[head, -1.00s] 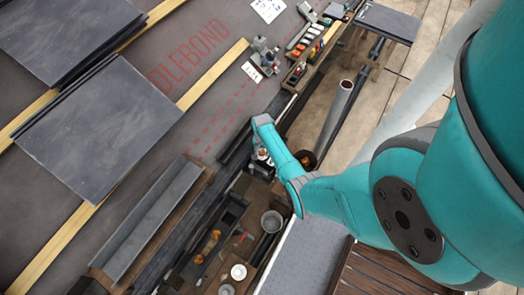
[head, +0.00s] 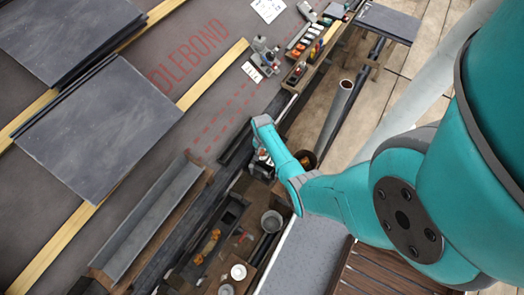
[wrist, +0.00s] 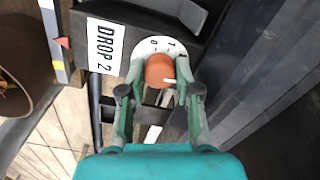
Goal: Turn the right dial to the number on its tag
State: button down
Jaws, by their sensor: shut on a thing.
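The dial has an orange-brown knob (wrist: 158,69) on a white numbered face (wrist: 141,52) set in a dark housing, in the wrist view. A white mark on the knob points to the right of the picture. A 0 and a 1 are legible on the face; the other marks are partly hidden. A white tag (wrist: 103,46) to the left of the dial reads "DROP 2". My gripper (wrist: 160,78) is shut on the knob, one finger on each side. In the head view my wrist hides most of the dial area.
Slate tiles (head: 100,125) lie on the roof at the left. A metal trough (head: 150,222) lies below them. A wooden tray (head: 215,235) with tools and a grey cup (head: 271,221) are near my wrist. Dark ribbed strips (wrist: 265,75) flank the dial at the right.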

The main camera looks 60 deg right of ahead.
aim_at(262, 151)
jog(key=n, duration=0.6)
jog(key=shift+n, duration=0.4)
dwell(0.5)
jog(key=c, duration=1.1)
grip_release()
jog(key=shift+r, duration=0.1)
notch_tip(262, 151, up, 12)
